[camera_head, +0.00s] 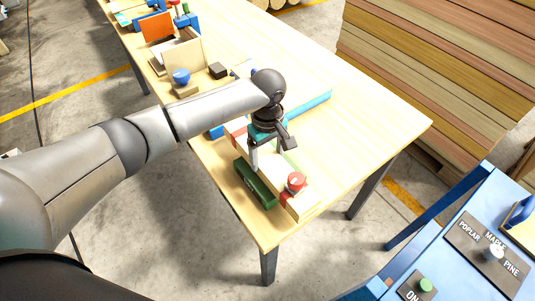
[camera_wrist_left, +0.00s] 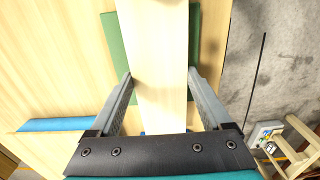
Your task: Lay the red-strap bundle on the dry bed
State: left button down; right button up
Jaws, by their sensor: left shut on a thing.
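My left gripper (camera_head: 266,158) is shut on the bundle from above. In the left wrist view the bundle (camera_wrist_left: 160,60) runs between the two fingers (camera_wrist_left: 162,85). A green bed (camera_head: 256,184) lies under the bundle and shows on both sides of it in the left wrist view (camera_wrist_left: 115,45). Whether bundle and bed touch is unclear. A blue bed (camera_head: 307,103) lies farther back, partly hidden by my arm. No label tells which is dry.
A blue bowl-like thing (camera_head: 181,76), a dark block (camera_head: 217,70) and upright panels (camera_head: 158,27) stand farther left. The table's right part (camera_head: 370,115) is clear. A blue control stand (camera_head: 455,255) is at the lower right.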

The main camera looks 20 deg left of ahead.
pick_arm(q)
jog(key=shift+f, duration=0.4)
grip_release()
notch_tip(320, 180, up, 15)
jog(key=p, duration=0.2)
jog(key=shift+r, duration=0.15)
dwell(0.4)
